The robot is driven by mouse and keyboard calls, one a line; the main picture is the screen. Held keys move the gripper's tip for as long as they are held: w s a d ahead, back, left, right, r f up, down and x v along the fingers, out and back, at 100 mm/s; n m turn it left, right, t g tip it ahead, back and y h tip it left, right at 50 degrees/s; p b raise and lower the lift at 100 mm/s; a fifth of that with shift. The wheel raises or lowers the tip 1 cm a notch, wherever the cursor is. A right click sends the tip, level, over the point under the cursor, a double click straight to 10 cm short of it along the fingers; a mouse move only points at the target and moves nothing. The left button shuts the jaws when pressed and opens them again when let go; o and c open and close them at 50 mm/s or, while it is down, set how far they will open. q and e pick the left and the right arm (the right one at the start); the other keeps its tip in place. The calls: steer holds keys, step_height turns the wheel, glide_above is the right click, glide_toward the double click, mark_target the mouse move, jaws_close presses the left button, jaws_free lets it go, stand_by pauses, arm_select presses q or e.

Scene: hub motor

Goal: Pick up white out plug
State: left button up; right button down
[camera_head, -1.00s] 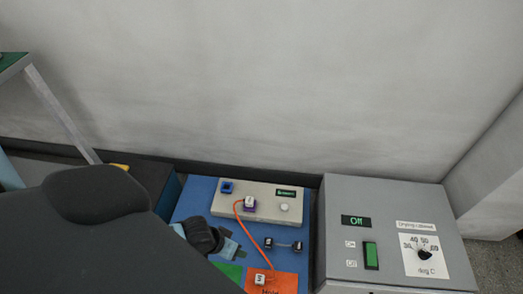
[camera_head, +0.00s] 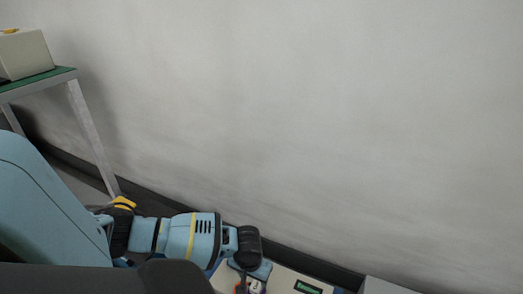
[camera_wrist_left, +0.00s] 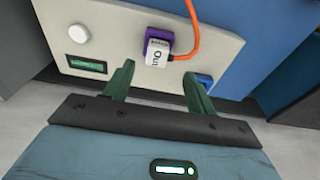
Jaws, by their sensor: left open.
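The white out plug (camera_wrist_left: 157,48), marked "Out", sits in a purple socket (camera_wrist_left: 158,30) on the beige panel in the left wrist view. An orange cable runs from it. My left gripper (camera_wrist_left: 160,69) is open, with one green finger on each side of the plug's near end. The fingertips appear apart from the plug; exact depth is hard to tell. In the head view the plug (camera_head: 254,286) shows at the bottom edge, just below my left gripper (camera_head: 256,275), whose fingers are mostly hidden. My right gripper is not in view.
The beige panel (camera_wrist_left: 215,50) also carries a white knob (camera_wrist_left: 79,33), a green display (camera_wrist_left: 86,66) and a blue socket (camera_wrist_left: 203,80). A grey cabinet edge (camera_head: 385,286) stands at right in the head view. A green-topped table (camera_head: 40,82) stands at far left.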

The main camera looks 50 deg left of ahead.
mark_target(256, 286)
arm_select(q)
steer(key=shift+w+f+b, duration=0.15)
steer(key=shift+f+b, duration=0.65)
steer(key=shift+f, duration=0.55)
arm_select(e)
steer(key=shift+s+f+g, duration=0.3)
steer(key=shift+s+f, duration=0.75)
arm_select(q)
steer(key=f+b, duration=0.2)
steer(key=f, duration=0.1)
steer(key=f+b, duration=0.1)
steer(key=shift+w+f, duration=0.25)
steer(key=shift+w, duration=0.15)
steer(key=shift+w+a+f+b, duration=0.1)
steer(key=shift+f+b, duration=0.2)
steer(key=shift+b, duration=0.05)
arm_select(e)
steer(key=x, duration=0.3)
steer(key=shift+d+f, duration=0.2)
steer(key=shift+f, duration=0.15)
arm_select(q)
steer(key=shift+r, duration=0.1)
steer(key=shift+c, duration=0.3)
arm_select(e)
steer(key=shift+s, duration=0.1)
